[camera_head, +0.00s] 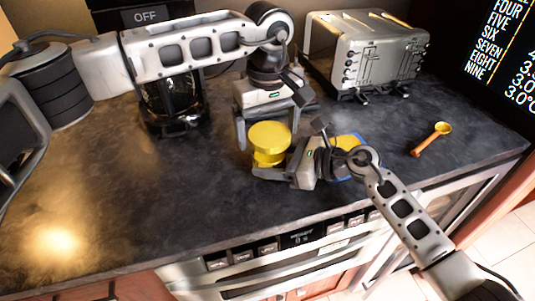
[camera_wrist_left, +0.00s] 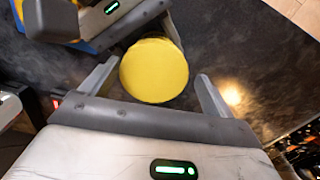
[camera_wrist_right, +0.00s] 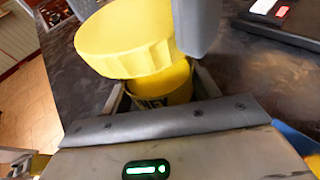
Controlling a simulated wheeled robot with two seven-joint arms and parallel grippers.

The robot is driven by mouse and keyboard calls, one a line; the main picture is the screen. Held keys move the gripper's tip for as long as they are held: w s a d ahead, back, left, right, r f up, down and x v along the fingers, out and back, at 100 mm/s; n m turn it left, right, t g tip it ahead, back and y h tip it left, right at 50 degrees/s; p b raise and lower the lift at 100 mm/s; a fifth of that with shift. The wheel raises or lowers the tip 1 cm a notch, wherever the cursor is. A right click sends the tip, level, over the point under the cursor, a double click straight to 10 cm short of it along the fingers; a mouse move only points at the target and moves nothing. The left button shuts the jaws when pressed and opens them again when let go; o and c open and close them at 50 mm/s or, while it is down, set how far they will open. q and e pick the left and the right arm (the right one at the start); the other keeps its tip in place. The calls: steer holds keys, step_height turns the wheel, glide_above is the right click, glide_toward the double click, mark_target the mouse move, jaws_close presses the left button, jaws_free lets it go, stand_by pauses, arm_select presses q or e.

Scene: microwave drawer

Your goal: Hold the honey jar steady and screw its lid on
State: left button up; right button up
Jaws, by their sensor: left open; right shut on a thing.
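The honey jar (camera_head: 268,160) is a small yellow jar standing on the dark counter, and its lower part shows in the right wrist view (camera_wrist_right: 172,86). A wide yellow lid (camera_head: 270,135) sits on top of it and fills the middle of the left wrist view (camera_wrist_left: 154,70). In the right wrist view the lid (camera_wrist_right: 122,40) overhangs the jar; I cannot tell whether its threads are engaged. My right gripper (camera_head: 279,170) is shut around the jar's body from the right. My left gripper (camera_head: 272,120) is open above, its fingers on either side of the lid, apparently not gripping it.
A silver toaster (camera_head: 365,55) stands at the back right. An orange-handled spoon (camera_head: 430,139) lies at right. A yellow and blue item (camera_head: 349,143) lies behind my right wrist. The front-left counter is clear.

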arm_select(q)
steer(key=c, duration=0.9)
steer(key=m, duration=0.4)
steer(key=shift+a+m, duration=0.15)
steer(key=shift+m, duration=0.15)
steer(key=o, duration=0.9)
steer(key=shift+r, duration=2.5)
